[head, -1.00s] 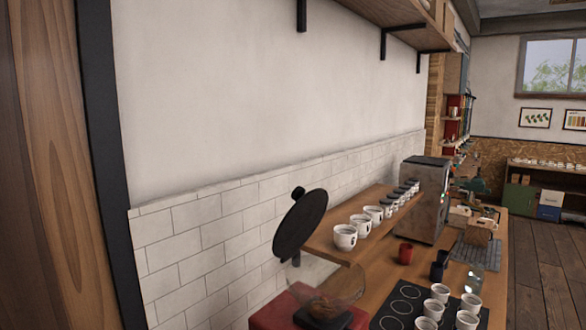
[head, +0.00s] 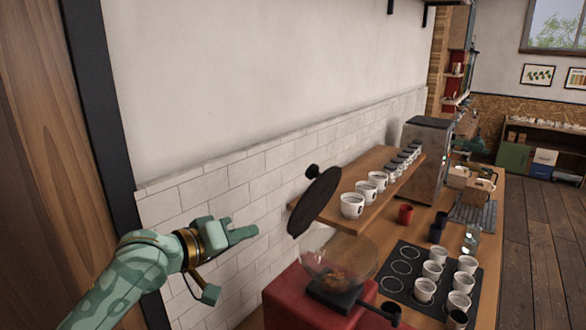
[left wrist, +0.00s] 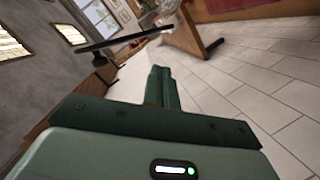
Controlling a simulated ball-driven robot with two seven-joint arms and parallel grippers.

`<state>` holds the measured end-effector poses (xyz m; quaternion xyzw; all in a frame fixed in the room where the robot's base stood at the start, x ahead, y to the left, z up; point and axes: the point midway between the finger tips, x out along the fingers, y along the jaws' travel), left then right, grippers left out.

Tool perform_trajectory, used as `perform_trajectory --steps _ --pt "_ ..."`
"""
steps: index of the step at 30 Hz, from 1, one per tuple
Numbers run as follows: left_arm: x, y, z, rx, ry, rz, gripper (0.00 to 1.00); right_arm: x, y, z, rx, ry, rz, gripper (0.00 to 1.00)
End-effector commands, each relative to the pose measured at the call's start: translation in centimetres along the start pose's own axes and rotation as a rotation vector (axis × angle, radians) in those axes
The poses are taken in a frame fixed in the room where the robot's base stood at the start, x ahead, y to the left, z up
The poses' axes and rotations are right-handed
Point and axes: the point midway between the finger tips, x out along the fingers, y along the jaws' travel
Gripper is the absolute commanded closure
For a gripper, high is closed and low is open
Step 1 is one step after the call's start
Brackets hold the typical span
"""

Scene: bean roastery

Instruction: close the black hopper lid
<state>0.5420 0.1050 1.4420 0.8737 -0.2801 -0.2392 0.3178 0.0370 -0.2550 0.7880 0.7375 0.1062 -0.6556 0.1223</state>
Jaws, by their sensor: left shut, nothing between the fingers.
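The black hopper lid (head: 315,201) stands open, tilted up steeply at the left rim of the clear hopper (head: 341,260), with its round knob on the upper left side. Some brown beans show in the hopper, which sits on a red grinder (head: 290,297). My left gripper (head: 252,231) is shut and empty, left of the lid and apart from it, in front of the tiled wall. In the left wrist view the shut fingers (left wrist: 162,78) point toward the lid (left wrist: 125,41), seen nearly edge-on, with the hopper (left wrist: 163,16) beyond. My right gripper is out of view.
A wooden shelf (head: 337,214) with several white cups stands right behind the lid. More cups stand on a black mat (head: 395,283) right of the grinder. A grey machine (head: 424,160) stands farther back. The space between my left gripper and the lid is clear.

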Motion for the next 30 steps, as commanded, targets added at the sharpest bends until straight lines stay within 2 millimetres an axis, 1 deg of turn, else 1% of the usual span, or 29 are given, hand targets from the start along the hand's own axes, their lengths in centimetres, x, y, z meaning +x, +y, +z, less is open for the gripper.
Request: perform_trajectory --steps 1,3,6,9,11,14,17,24,26,30 --pt "0.0 1.6 -3.0 -0.082 0.012 0.046 1.00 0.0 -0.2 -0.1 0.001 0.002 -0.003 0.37" --pt "-0.3 3.5 -6.1 -0.211 0.016 0.106 1.00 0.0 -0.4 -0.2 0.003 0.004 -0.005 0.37" --pt "-0.8 5.4 -9.2 -0.338 0.018 0.162 1.00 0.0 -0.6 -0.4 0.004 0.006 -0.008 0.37" --pt "-1.0 6.3 -10.7 -0.401 0.019 0.189 1.00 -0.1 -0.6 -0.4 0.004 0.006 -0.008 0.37" --pt "-0.6 6.6 -11.0 -0.417 0.017 0.196 1.00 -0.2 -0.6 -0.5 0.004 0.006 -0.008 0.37" --pt "0.6 7.0 -11.1 -0.420 0.016 0.198 1.00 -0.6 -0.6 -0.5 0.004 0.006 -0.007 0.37" --pt "2.4 7.4 -11.2 -0.420 0.016 0.197 1.00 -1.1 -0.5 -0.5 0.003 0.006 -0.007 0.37" --pt "7.6 8.4 -11.5 -0.416 0.016 0.197 1.00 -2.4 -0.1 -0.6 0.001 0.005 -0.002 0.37" --pt "8.7 8.6 -11.5 -0.415 0.016 0.196 1.00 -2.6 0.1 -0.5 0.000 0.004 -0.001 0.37" --pt "9.1 9.5 -9.5 -0.413 0.014 0.196 1.00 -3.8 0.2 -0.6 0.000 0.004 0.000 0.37"
